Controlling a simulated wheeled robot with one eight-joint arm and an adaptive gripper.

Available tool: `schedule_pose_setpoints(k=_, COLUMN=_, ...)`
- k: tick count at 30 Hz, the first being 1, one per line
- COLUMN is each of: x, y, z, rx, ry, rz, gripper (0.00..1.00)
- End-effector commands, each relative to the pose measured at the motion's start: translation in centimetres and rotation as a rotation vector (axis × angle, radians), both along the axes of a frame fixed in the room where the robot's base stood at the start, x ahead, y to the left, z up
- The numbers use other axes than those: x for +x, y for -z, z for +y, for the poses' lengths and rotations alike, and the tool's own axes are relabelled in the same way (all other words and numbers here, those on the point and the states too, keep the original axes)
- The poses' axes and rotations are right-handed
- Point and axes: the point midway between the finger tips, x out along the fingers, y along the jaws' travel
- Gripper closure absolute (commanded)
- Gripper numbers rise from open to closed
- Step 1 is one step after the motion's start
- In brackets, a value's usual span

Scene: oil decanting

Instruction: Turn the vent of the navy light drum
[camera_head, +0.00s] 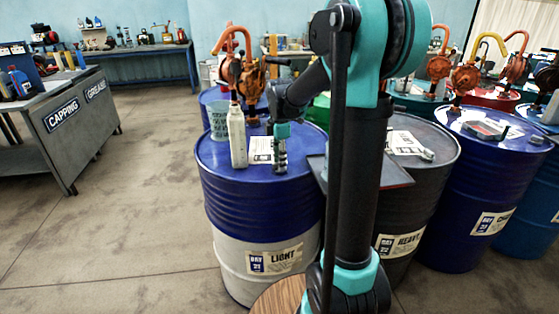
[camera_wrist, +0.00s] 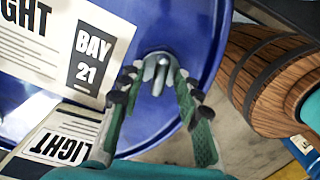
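The navy drum (camera_head: 260,195) with a white lower band marked LIGHT, bay 21, stands left of my arm in the head view. Its blue top (camera_wrist: 205,30) fills much of the wrist view. The small grey vent (camera_wrist: 158,70) sits near the drum's rim, between my fingertips in the wrist view. My gripper (camera_wrist: 157,80) is open, with a finger on each side of the vent. Whether the fingers touch it, I cannot tell. In the head view my gripper (camera_head: 280,165) points down at the drum top and hides the vent.
A white bottle (camera_head: 237,137), a label sheet (camera_head: 261,150) and a greenish container (camera_head: 219,121) are on the drum top. A dark drum marked HEAVY (camera_head: 430,185) stands close on the right. Orange hand pumps (camera_head: 240,75) rise behind. Floor at left is clear.

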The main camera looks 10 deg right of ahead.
Motion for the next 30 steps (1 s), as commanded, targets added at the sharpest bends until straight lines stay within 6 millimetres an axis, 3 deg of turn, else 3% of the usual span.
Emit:
schedule_pose_setpoints(k=1, x=0.00, y=-0.01, z=0.00, rx=0.000, ry=0.000, rz=0.000, gripper=0.74)
schedule_pose_setpoints(k=8, x=-0.01, y=-0.02, z=0.00, rx=0.000, ry=0.000, rz=0.000, gripper=1.00)
schedule_pose_setpoints(k=20, x=0.00, y=-0.04, z=0.00, rx=0.000, ry=0.035, rz=0.000, gripper=1.00)
schedule_pose_setpoints(k=30, x=0.00, y=-0.05, z=0.00, rx=0.000, ry=0.251, rz=0.000, gripper=1.00)
